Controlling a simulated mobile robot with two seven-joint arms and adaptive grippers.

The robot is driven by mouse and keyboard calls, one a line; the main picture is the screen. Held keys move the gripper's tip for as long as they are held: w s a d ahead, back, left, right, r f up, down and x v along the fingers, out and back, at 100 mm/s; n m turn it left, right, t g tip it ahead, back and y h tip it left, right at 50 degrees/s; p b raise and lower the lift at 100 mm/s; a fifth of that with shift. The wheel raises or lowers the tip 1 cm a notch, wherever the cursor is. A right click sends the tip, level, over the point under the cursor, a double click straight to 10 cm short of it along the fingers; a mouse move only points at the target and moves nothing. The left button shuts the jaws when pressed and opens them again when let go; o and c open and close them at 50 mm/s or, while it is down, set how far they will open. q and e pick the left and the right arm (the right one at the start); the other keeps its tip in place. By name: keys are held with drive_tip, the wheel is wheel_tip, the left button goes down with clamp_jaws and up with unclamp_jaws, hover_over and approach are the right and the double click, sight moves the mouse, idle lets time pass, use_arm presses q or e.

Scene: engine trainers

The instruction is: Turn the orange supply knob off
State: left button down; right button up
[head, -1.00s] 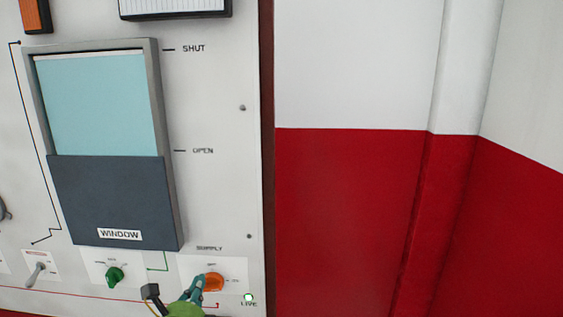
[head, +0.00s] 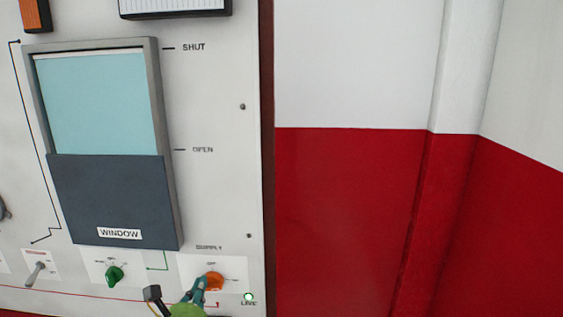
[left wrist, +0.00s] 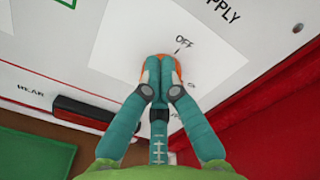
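The orange supply knob (head: 215,281) is on the panel's lower right, under the SUPPLY label. My left gripper (head: 201,283) is at the knob from below left. In the left wrist view the teal fingers (left wrist: 160,63) are close together on the knob, and its orange edge (left wrist: 177,69) shows around their tips. The OFF mark is just above and right of the tips in that view. The fingers hide most of the knob, so I cannot tell where it points. The green LIVE lamp (head: 249,297) is lit. My right gripper is not in view.
A green knob (head: 114,274) and a metal toggle switch (head: 36,273) are left on the same panel. The window slider (head: 112,200) is above. A red and white wall (head: 345,220) is at the right.

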use_arm(q)
drive_tip(key=shift+a+f, duration=0.1)
drive_tip(key=shift+a+f+p, duration=0.2)
drive_tip(key=shift+p, duration=0.25)
drive_tip(key=shift+a+f, duration=0.2)
drive_tip(key=shift+f, duration=0.5)
drive_tip(key=shift+a+p, duration=0.15)
drive_tip(key=shift+p, duration=0.15)
drive_tip(key=s+p, duration=0.1)
drive_tip(key=s, duration=0.5)
drive_tip(key=shift+a, duration=0.4)
